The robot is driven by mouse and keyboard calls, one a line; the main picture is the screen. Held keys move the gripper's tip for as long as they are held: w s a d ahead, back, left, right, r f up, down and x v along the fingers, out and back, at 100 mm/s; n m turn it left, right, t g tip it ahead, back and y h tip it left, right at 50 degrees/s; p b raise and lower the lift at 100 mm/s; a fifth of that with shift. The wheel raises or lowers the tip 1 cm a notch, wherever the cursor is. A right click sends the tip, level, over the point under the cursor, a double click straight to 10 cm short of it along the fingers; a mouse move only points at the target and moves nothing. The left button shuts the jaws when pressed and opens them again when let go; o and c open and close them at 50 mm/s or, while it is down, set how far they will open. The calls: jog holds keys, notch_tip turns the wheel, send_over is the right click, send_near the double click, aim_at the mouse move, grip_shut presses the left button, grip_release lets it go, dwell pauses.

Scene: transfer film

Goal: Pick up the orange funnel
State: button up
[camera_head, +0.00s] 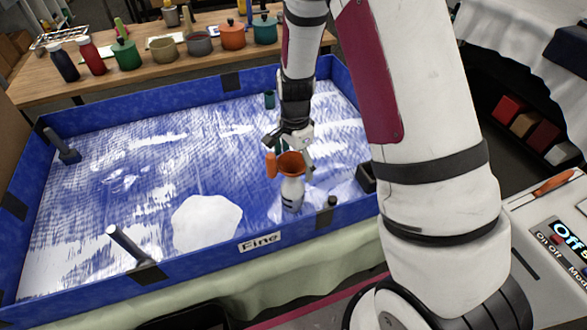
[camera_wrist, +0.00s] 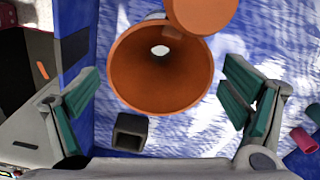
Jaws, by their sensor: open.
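The orange funnel (camera_head: 291,160) sits mouth up on top of a white bottle (camera_head: 291,194) in the blue-walled tray, near its front right. In the wrist view I look down into the funnel (camera_wrist: 160,85), with its round hole near the middle. My gripper (camera_head: 290,142) is just above and behind the funnel in the head view. In the wrist view my gripper (camera_wrist: 163,75) is open, its green-padded fingers apart on the left and right of the funnel. No touch shows. The funnel's spout is hidden.
An orange upright object (camera_head: 271,165) stands close left of the funnel; a round orange top (camera_wrist: 202,12) shows beside it in the wrist view. A dark square holder (camera_wrist: 130,132) is nearby. The blue tray wall (camera_head: 190,255) runs along the front.

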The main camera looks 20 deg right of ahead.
jog(key=shift+f, duration=0.1)
jog(key=c, duration=1.3)
